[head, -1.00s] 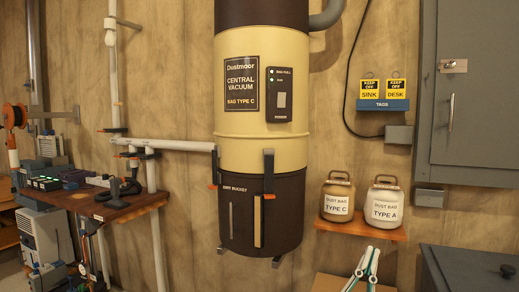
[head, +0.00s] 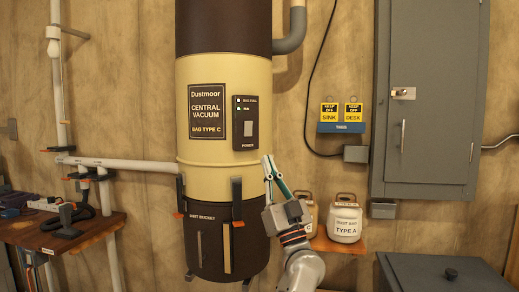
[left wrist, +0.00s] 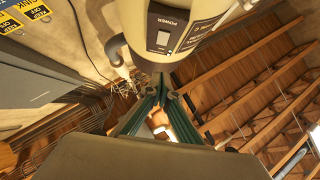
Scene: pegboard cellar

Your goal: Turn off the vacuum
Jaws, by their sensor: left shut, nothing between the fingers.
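The central vacuum (head: 204,153) is a cream and dark brown cylinder on the wall. Its black control panel (head: 245,122) has two small lights, the lower one green, and a pale rocker switch (head: 248,128) above the word POWER. The switch also shows in the left wrist view (left wrist: 163,39), uncovered. My left gripper (head: 268,160) is shut and empty, its green fingers pointing up, just below and right of the panel. In the left wrist view its fingertips (left wrist: 163,84) appear below the panel, apart from the switch. My right gripper is not in view.
A shelf (head: 330,243) holds two dust bag canisters; the Type C one is partly hidden behind my gripper. A grey cabinet (head: 425,110) hangs at right. A tag rack (head: 341,127) and cable are on the wall. A workbench (head: 60,235) stands at left.

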